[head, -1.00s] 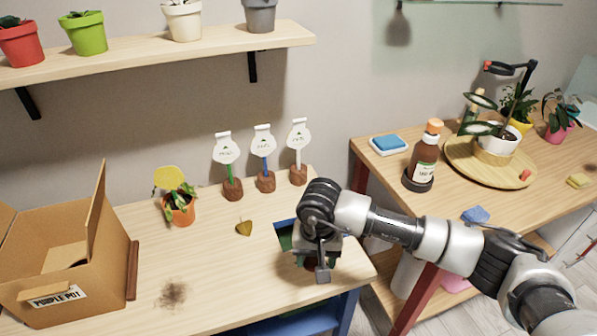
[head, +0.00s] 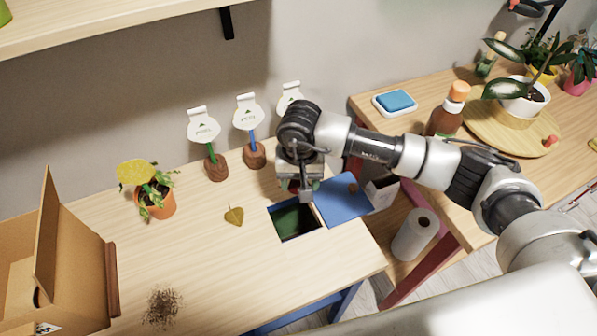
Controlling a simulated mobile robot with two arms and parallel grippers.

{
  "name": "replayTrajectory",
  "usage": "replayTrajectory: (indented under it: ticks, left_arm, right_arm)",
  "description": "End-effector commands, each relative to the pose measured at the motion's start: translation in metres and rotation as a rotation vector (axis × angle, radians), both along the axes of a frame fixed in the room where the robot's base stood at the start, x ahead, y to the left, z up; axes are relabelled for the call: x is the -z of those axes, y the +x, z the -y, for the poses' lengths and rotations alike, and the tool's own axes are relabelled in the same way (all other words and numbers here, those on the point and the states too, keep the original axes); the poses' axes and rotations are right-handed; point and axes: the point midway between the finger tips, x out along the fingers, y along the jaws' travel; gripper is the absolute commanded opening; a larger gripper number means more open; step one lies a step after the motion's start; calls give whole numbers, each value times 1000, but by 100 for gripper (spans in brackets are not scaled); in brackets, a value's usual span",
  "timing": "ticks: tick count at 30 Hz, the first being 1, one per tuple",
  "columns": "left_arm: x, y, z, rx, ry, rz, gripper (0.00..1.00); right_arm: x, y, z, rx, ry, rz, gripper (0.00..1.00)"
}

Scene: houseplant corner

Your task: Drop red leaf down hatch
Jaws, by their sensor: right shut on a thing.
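My right gripper (head: 302,190) points down just above the back edge of the hatch opening. It is shut on the red leaf (head: 293,185), of which only a small reddish bit shows; my wrist and jaws hide the rest. The hatch (head: 294,220) is a square opening in the plank table, dark green inside. Its blue lid (head: 342,202) lies open to the right, with a brown knob (head: 353,187). My left gripper is not in view.
A yellow-brown leaf (head: 234,215) lies left of the hatch. A potted plant (head: 160,203), spilled soil (head: 162,307) and a cardboard box (head: 60,255) are further left. Label stakes (head: 213,160) stand behind. A paper roll (head: 415,235) is right of the table.

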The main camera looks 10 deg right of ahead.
Motion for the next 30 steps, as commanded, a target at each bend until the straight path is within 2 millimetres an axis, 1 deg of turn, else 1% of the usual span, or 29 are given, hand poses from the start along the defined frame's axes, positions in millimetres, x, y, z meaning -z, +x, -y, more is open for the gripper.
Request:
replayTrajectory:
  ticks: [1,12,16,23,24,29,30]
  left_arm:
    - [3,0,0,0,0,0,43]
    - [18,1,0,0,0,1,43]
    - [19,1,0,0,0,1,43]
    - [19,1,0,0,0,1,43]
    - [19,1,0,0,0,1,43]
    - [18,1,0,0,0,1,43]
    - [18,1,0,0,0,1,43]
  right_arm:
    - [6,0,0,0,0,-1,36]
    - [47,0,0,1,0,-1,36]
    - [53,0,0,1,1,0,36]
    - [53,0,0,1,1,0,36]
    - [53,0,0,1,1,0,62]
    - [53,0,0,1,0,0,86]
    - [53,0,0,1,0,0,87]
